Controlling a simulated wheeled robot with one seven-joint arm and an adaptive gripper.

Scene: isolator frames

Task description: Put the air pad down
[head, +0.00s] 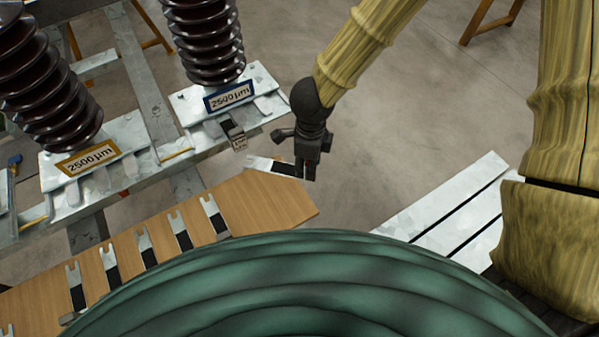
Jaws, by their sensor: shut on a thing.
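My gripper (307,172) is a black tool at the end of my yellow-sleeved arm, pointing down near the far right end of a wooden board (262,205). It is shut on a flat, pale metal piece with a dark end, which I take to be the air pad (262,164). The pad extends left from the fingers, over the board's far edge. I cannot tell whether it touches the board. The fingers hide its right end.
Several similar forked plates (213,215) lie in a row on the board. Two dark ribbed isolators stand on a metal frame, with a blue label (229,96) and a yellow label (88,158) reading 2500 µm. Metal slats (450,205) lie right. Green ribbing fills the front.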

